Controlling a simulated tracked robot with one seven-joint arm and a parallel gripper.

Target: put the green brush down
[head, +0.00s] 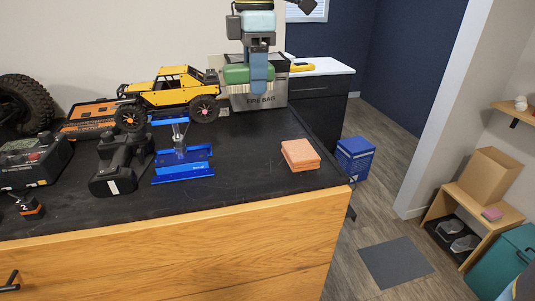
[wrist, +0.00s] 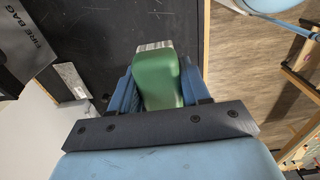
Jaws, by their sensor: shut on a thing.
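The green brush (head: 236,74) is held up in front of the grey fire bag at the back right of the black bench top (head: 232,160). My gripper (head: 259,82) is shut on it. In the wrist view the green brush (wrist: 157,80) sits between the two blue fingers of my gripper (wrist: 158,92), with its pale bristle end (wrist: 154,46) pointing away from the palm. The brush appears to be above the bench near its right edge; its exact height is hard to tell.
The fire bag (head: 262,100) stands behind my gripper. A yellow crawler (head: 172,92) sits on a blue stand (head: 183,165). Orange sponges (head: 300,154) lie near the bench's right corner. A black drill or charger (head: 120,165) is at left. Bare bench lies between the stand and the sponges.

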